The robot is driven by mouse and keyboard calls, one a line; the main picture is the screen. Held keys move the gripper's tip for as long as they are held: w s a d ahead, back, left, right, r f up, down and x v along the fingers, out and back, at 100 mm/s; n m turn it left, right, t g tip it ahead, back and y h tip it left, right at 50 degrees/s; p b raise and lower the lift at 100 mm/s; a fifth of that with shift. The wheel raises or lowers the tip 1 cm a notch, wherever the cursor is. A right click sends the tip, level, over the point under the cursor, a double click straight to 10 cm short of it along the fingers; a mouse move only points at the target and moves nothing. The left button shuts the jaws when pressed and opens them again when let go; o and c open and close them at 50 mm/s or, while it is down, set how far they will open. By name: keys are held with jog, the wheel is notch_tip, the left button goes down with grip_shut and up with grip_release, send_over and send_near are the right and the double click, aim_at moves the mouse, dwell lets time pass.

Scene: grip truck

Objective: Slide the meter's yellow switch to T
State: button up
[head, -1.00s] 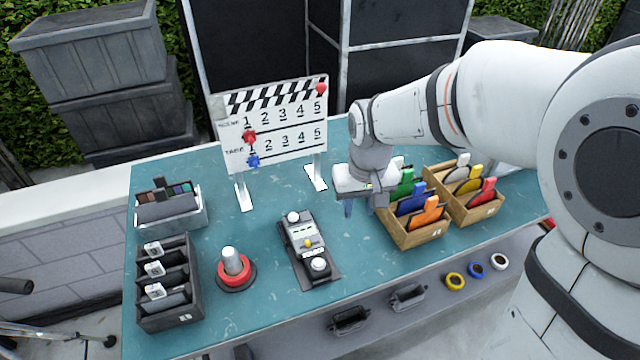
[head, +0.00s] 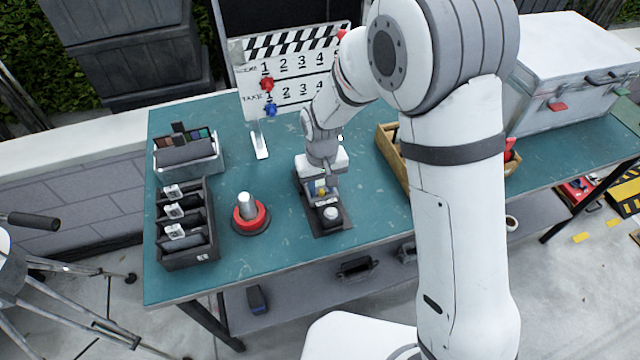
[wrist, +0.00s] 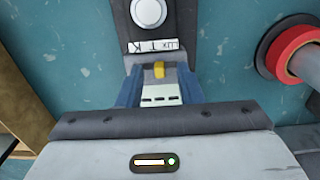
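The meter (head: 341,229) is a dark grey device on a flat base on the teal table, with a white round knob (wrist: 148,12) at its near end. Its yellow switch (wrist: 159,69) shows in the wrist view beside a white label strip (wrist: 154,46) with upside-down LUX, T and K marks. The switch looks near the T, slightly toward LUX; I cannot tell if it is exactly at a mark. My gripper (wrist: 160,88) is over the meter, its blue fingers apart on either side of the switch. Contact with it is unclear. My gripper hides the meter's far end in the head view.
A black slotted box (head: 187,235) and a grey bin (head: 190,155) are at the left. The clapperboard (head: 290,75) stands behind. A wooden box (head: 388,150) is to the right, partly behind my arm.

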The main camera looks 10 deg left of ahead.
jog(key=shift+f, duration=0.2)
jog(key=shift+c, duration=0.2)
grip_shut()
dwell(0.4)
